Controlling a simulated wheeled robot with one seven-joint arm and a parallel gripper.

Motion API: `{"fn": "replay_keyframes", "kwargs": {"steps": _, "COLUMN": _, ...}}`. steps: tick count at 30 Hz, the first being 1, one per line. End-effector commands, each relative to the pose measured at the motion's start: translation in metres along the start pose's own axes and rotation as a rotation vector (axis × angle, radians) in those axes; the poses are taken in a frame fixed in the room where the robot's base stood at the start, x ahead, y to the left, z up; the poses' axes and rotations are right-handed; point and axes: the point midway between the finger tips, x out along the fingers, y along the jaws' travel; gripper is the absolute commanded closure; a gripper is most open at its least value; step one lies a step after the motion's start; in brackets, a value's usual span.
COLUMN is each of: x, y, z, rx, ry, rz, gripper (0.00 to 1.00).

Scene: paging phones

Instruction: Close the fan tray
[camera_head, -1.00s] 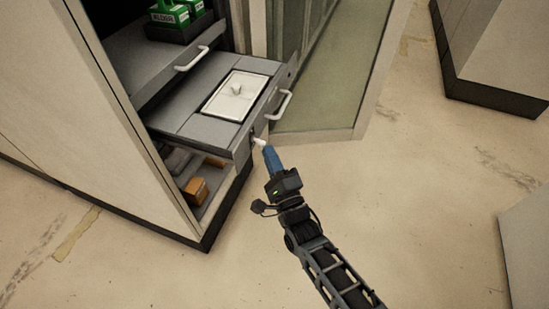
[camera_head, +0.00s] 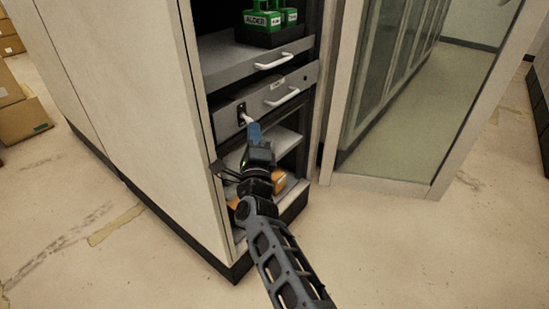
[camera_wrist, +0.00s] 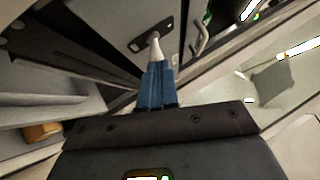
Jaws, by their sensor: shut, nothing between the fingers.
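The fan tray (camera_head: 262,100) is a grey drawer with a white bar handle (camera_head: 283,97) on its front. Its front now sits about level with the cabinet's front face, under another grey drawer. My gripper (camera_head: 247,120) is shut and empty, with its pale tips at the dark slotted plate on the left part of the tray front. The tips look to be touching or very close to that plate; I cannot tell which. In the wrist view the blue fingers and white tip (camera_wrist: 155,42) meet the dark plate (camera_wrist: 150,35), with the handle (camera_wrist: 199,38) to the right.
The upper drawer (camera_head: 250,62) has its own white handle, and green labelled items (camera_head: 265,20) stand above it. An orange box (camera_head: 278,181) lies on the lower shelf. An open glazed door (camera_head: 400,90) stands to the right. Floor in front is clear.

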Motion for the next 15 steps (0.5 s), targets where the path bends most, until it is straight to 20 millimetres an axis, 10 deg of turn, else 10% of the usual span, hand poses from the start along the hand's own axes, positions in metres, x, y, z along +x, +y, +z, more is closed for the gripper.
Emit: {"fn": "replay_keyframes", "kwargs": {"steps": 15, "x": 0.022, "y": 0.013, "z": 0.022, "rx": 0.0, "ry": -0.001, "rz": 0.0, "gripper": 1.0}}
